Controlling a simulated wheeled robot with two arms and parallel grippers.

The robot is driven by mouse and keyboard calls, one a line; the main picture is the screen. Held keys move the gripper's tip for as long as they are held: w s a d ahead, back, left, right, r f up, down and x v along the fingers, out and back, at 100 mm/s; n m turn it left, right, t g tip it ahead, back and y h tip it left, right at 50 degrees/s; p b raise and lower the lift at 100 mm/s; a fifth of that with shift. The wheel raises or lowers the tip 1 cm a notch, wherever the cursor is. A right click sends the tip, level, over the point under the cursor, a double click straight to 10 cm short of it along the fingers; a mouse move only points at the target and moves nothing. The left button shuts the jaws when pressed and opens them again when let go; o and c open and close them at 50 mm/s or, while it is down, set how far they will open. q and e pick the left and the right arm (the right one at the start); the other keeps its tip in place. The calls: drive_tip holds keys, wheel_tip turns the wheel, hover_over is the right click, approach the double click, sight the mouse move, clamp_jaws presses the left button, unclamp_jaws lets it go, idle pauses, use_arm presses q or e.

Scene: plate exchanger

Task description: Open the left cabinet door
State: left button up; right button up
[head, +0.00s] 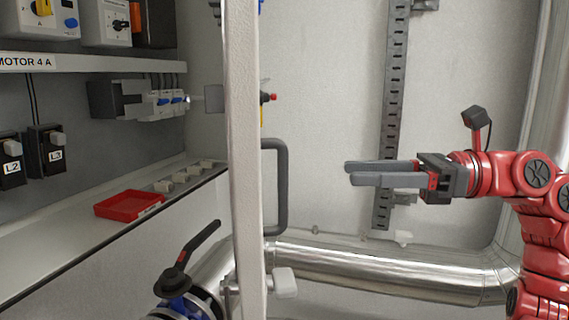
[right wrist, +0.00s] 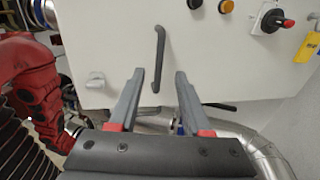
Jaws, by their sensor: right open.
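A white cabinet door (head: 245,120) stands nearly edge-on to the head view, swung out with the cabinet interior showing on its left. Its dark grey bar handle (head: 283,185) is on the right-hand face. In the right wrist view, the handle (right wrist: 158,58) is ahead, in line with the gap between my fingers. My right gripper (head: 348,173) is open and empty, to the right of the handle and apart from it, fingers pointing left at it. It also shows in the right wrist view (right wrist: 160,72). My left gripper is not in view.
Inside the cabinet, a red tray (head: 130,205) lies on a shelf below several switches. A black-levered valve (head: 190,262) and a silver pipe (head: 380,270) run low by the door.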

drive_tip(key=p, duration=0.3)
hover_over(282, 220)
drive_tip(key=shift+w, duration=0.35)
clamp_jaws()
idle(1.0)
